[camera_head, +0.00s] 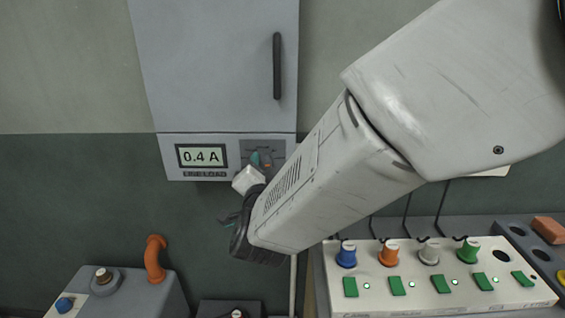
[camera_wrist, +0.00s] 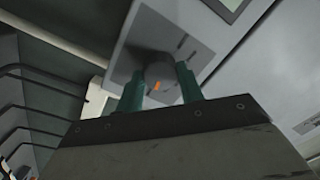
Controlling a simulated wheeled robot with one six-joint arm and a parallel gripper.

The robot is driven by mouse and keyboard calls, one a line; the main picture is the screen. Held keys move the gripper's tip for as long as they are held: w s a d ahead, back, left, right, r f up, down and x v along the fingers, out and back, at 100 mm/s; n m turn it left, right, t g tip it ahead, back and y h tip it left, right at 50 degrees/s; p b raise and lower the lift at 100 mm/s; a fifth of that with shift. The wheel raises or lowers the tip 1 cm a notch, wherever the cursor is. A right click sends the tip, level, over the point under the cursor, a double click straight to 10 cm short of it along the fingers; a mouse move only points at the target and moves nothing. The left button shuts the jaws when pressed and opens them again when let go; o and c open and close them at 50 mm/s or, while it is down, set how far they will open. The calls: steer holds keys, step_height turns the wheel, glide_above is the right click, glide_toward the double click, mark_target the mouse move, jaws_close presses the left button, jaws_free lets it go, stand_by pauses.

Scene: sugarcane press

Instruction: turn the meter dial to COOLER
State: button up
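The meter dial is a grey round knob (camera_wrist: 160,70) with an orange mark, on a darker square plate at the right of the meter panel. In the head view the dial (camera_head: 267,160) is partly hidden by my gripper. My gripper (camera_wrist: 159,85) has its two teal fingers on either side of the knob, their tips beside it. I cannot tell whether they press on it or stand slightly apart. In the head view my gripper (camera_head: 255,162) reaches up to the plate. The meter display (camera_head: 201,156) reads 0.4 A. No COOLER lettering is legible.
A grey cabinet door with a dark handle (camera_head: 277,66) is above the meter. A white panel (camera_head: 440,288) with coloured knobs and green switches stands at lower right. A grey box (camera_head: 130,296) with an orange pipe (camera_head: 154,258) is at lower left.

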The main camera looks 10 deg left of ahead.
steer(key=shift+d, duration=0.1)
steer(key=c, duration=0.4)
steer(key=shift+n, duration=0.4)
steer(key=n, duration=0.2)
steer(key=shift+n, duration=0.4)
steer(key=n, duration=0.3)
steer(key=shift+r+n, duration=0.1)
steer(key=shift+n, duration=0.2)
steer(key=n, duration=0.4)
steer(key=shift+h, duration=0.3)
steer(key=shift+a+n, duration=0.2)
steer(key=shift+n, duration=1.8)
